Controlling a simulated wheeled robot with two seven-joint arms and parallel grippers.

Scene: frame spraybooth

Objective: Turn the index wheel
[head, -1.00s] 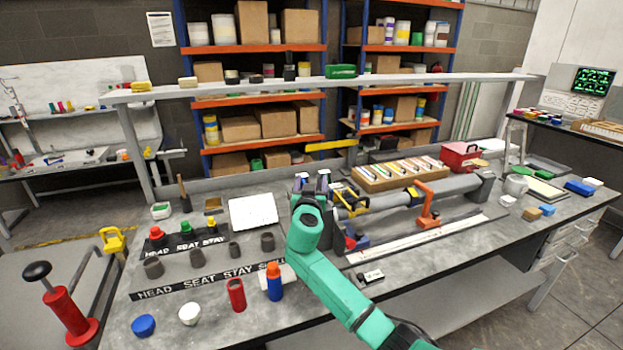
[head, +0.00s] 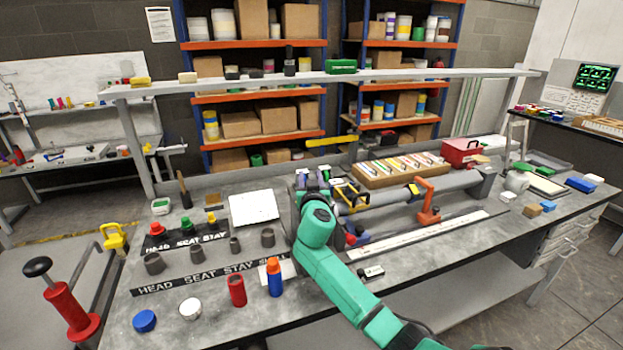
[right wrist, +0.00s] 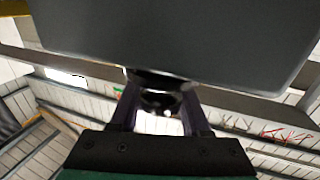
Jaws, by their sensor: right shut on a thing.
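My right gripper (head: 312,180) is at the left end of the grey tube fixture on the bench. In the right wrist view its two fingers (right wrist: 158,105) are closed on a dark round knob (right wrist: 160,98), beneath a broad dark grey plate (right wrist: 180,40). The knob may belong to the index wheel, but the wheel's full outline is not visible. In the head view my green right arm hides much of that end of the fixture. A yellow part (head: 343,192) shows just right of the gripper. My left gripper is not in view.
An orange clamp (head: 427,202) stands by the grey tube (head: 460,188). A wooden rack (head: 400,170) lies behind it. Red (head: 237,291) and blue (head: 275,281) bottles stand front left of my arm. An overhead shelf (head: 240,88) spans the bench.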

